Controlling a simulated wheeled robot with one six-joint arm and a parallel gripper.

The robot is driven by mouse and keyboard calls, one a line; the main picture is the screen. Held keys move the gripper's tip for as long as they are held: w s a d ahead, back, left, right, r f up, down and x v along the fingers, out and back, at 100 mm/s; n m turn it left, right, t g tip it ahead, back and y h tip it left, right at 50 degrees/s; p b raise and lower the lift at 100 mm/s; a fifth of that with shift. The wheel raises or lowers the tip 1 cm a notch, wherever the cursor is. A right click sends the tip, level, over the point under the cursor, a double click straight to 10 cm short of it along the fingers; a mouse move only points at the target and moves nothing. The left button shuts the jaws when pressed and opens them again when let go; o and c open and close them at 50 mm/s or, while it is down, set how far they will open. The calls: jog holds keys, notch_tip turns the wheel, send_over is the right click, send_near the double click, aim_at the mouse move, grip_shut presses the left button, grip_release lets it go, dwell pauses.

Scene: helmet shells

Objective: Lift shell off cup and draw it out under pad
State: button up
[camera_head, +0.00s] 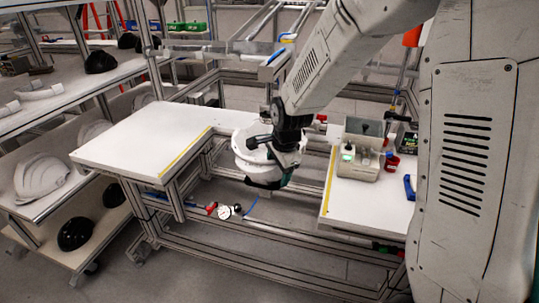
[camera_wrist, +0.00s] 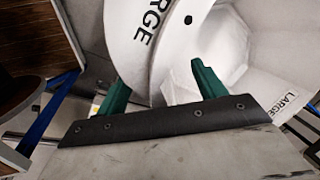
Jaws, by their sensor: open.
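A white helmet shell (camera_head: 247,148) is in the gap between the two white tabletops in the head view. My gripper (camera_head: 275,178) is right at it, and my wrist covers part of it. In the wrist view the shell's curved white band (camera_wrist: 150,40), printed LARGE, lies just beyond and between the green fingers. My gripper (camera_wrist: 160,76) is open, with the fingers well apart. I cannot tell whether either finger touches the shell. I cannot clearly make out the cup or the pad; a dark part shows below the shell in the head view.
The left tabletop (camera_head: 150,140) is bare. The right tabletop (camera_head: 345,200) carries a grey box device (camera_head: 360,155) and small red and blue items. A rack at the left holds a white shell (camera_head: 40,178) and a black one (camera_head: 75,233). Metal frame rails run below the gap.

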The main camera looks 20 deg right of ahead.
grip_shut()
jog(key=shift+r, duration=0.1)
jog(key=shift+r, duration=1)
jog(key=shift+r, duration=0.8)
